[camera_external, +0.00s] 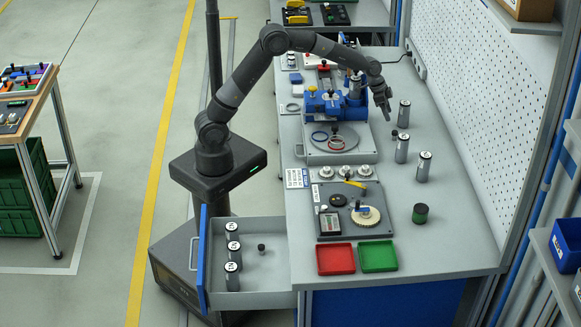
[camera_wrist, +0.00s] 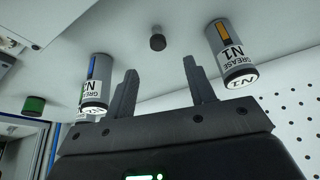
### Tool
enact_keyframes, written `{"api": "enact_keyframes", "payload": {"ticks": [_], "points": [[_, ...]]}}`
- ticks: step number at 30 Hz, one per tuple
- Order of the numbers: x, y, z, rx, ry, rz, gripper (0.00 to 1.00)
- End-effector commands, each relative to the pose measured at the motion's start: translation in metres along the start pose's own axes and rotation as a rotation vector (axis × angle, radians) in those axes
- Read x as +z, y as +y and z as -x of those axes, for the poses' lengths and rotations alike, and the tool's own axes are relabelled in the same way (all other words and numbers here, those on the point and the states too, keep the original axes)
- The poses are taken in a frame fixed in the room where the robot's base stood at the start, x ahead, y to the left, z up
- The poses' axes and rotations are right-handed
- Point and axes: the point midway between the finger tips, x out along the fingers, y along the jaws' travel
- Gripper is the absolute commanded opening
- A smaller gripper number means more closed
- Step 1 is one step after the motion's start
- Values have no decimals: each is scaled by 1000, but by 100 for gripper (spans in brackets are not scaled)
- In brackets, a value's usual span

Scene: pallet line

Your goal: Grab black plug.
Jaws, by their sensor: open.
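A small black plug (camera_wrist: 157,40) stands on the bench surface in the wrist view, beyond and between my open fingertips. In the external view a small dark plug (camera_external: 394,134) stands on the bench between grey cans. My gripper (camera_external: 385,112) hangs above the bench near it, pointing down, and is empty. In the wrist view my gripper (camera_wrist: 160,76) shows its two fingers spread apart, with nothing between them. Another small dark plug (camera_external: 262,248) stands in the open drawer (camera_external: 270,297).
Grey cans stand close around the plug, one (camera_wrist: 231,50) right and one (camera_wrist: 96,80) left in the wrist view. A green-and-black can (camera_external: 420,213) stands nearer the front. A blue fixture (camera_external: 335,105) stands left of my gripper; a pegboard wall (camera_external: 480,90) rises right.

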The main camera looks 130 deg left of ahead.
Motion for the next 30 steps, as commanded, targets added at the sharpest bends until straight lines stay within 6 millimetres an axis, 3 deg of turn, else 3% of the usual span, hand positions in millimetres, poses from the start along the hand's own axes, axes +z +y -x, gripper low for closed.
{"api": "enact_keyframes", "payload": {"ticks": [9, 16, 24, 30], "points": [[0, 1, -46, 2, -2, 0, 50], [-1, 2, -63, 1, -1, -1, 50], [-3, 3, -101, 1, -2, -2, 50], [-4, 3, -104, 0, 0, -1, 50]]}}
